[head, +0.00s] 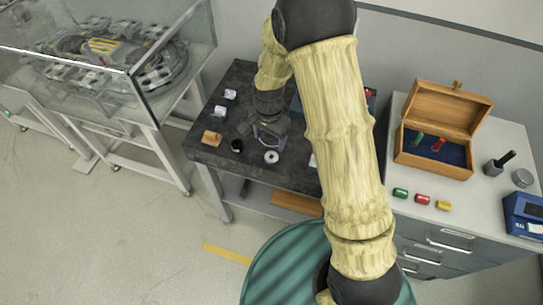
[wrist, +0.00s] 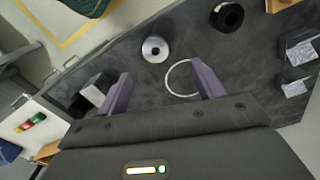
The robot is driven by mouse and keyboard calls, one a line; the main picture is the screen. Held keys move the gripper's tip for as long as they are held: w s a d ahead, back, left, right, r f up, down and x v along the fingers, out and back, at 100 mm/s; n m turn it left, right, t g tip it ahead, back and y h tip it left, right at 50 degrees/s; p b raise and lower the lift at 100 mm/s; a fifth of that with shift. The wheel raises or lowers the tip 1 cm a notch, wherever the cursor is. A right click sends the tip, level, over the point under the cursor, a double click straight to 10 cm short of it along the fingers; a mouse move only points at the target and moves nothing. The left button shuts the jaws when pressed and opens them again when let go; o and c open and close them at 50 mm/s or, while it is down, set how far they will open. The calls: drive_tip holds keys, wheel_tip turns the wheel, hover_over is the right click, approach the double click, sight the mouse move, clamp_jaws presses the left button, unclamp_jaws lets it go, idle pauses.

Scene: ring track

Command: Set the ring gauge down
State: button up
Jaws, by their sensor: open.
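A silver ring with a dark centre hole, which looks like the ring gauge (head: 271,157), lies flat on the dark table (head: 215,170). In the wrist view the ring gauge (wrist: 155,49) is just beyond my fingertips, apart from both. My gripper (wrist: 161,76) is open and points at the tabletop, with nothing between its fingers gripped. A thin pale circle (wrist: 168,84) shows between the fingers, partly hidden by the right one; I cannot tell whether it is a mark or an object. In the head view my gripper (head: 268,140) is partly hidden by my arm.
A black ring (head: 237,146) stands left of the silver ring. A wooden block (head: 212,138) and silver blocks (head: 230,95) line the table's left side. A grey-white block (wrist: 95,88) is beside my left finger. An open wooden box (head: 420,158) sits on the right cabinet.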

sight(271, 154)
wheel_tip(271, 154, down, 3)
drive_tip(key=shift+f, duration=0.2)
drive_tip(key=shift+s+f+p, duration=0.1)
drive_tip(key=shift+p, duration=0.2)
drive_tip(key=shift+d+f, duration=0.1)
drive_tip(key=shift+f, duration=0.2)
drive_tip(key=f, duration=0.1)
drive_tip(key=f+p, duration=0.1)
drive_tip(key=f, duration=0.1)
drive_tip(key=shift+s+d+p, duration=0.2)
drive_tip(key=shift+d+p, duration=0.05)
drive_tip(key=shift+p, duration=0.1)
drive_tip(key=shift+f, duration=0.7)
